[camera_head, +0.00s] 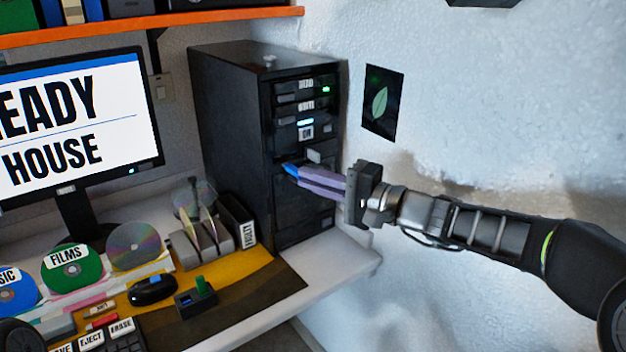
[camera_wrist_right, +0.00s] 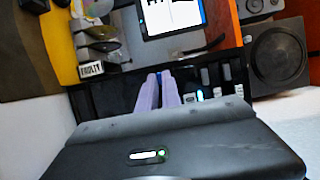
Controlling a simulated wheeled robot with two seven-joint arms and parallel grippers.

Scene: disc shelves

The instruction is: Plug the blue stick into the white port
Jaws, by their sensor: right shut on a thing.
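The blue stick (camera_head: 290,169) shows as a small blue end at the tips of my right gripper (camera_head: 296,172), whose lilac fingers are shut on it. The fingers are at the front face of the black computer tower (camera_head: 228,125), and the stick's end is close to that face. I cannot tell whether it touches or enters anything. A pale block (camera_head: 314,156) on the tower front, just above the fingers, may be the white port; this is unclear. In the right wrist view the fingers (camera_wrist_right: 158,92) point at the tower, with a little blue at their tips. My left gripper is not in view.
A black holder with a green stick (camera_head: 200,287) stands on the desk mat, beside a black mouse (camera_head: 152,290). A disc rack (camera_head: 203,244) and a box labelled FAULTY (camera_head: 238,221) stand left of the tower. The white wall (camera_head: 470,100) is close on the right.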

